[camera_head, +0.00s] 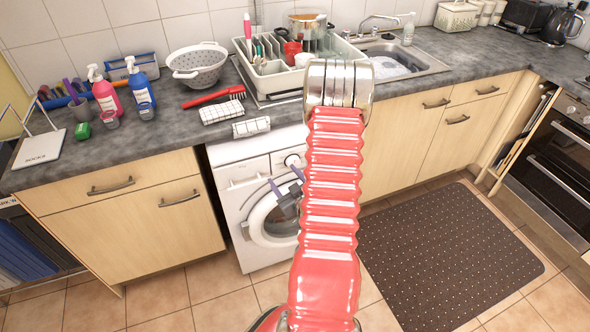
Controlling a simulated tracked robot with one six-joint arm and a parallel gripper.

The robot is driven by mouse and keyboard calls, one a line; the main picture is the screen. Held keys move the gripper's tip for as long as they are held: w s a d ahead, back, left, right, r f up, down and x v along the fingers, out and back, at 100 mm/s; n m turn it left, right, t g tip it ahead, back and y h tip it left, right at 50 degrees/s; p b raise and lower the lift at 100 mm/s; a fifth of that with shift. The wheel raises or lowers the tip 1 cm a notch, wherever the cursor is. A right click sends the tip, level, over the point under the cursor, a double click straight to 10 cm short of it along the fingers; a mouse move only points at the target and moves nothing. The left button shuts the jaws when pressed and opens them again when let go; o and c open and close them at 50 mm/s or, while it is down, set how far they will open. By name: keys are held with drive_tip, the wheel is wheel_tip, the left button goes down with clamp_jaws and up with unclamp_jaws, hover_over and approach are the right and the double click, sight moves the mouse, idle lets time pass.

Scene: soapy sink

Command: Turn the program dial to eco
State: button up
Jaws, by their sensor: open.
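The white washing machine (232,208) stands under the counter, with its round door (257,230) partly hidden by my red arm. Its program dial (292,160) is a pale round knob with a dark edge on the upper front panel, just left of my arm. The dial's markings are too small to read. My grey gripper (284,177) is open and empty, its two fingers spread and pointing up toward the panel. In the picture it lies just below the dial, in front of the door's upper part. I cannot tell whether a finger touches the dial.
The counter above holds a dish rack (262,75), a colander (197,62), a red brush (213,97) and spray bottles (104,93). Wooden cabinets (150,235) flank the machine. A dark mat (445,255) lies on the tiled floor at right.

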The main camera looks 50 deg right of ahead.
sight(293, 162)
drive_tip(key=s+d+f+m+t+h, duration=0.1)
drive_tip(key=s+f+m+h, duration=0.1)
drive_tip(key=s, duration=0.7)
wheel_tip(293, 162, down, 2)
drive_tip(key=shift+f+m+h, duration=0.1)
drive_tip(key=shift+m+h, duration=0.3)
drive_tip(key=shift+h, duration=0.2)
drive_tip(key=shift+d, duration=0.1)
drive_tip(key=x, duration=1.3)
drive_tip(key=shift+w, duration=0.35)
drive_tip(key=shift+d, duration=0.15)
drive_tip(key=shift+c, duration=0.2)
drive_tip(key=c, duration=0.9)
drive_tip(key=shift+a, duration=0.3)
drive_tip(key=shift+c, duration=0.6)
drive_tip(key=shift+d, duration=0.2)
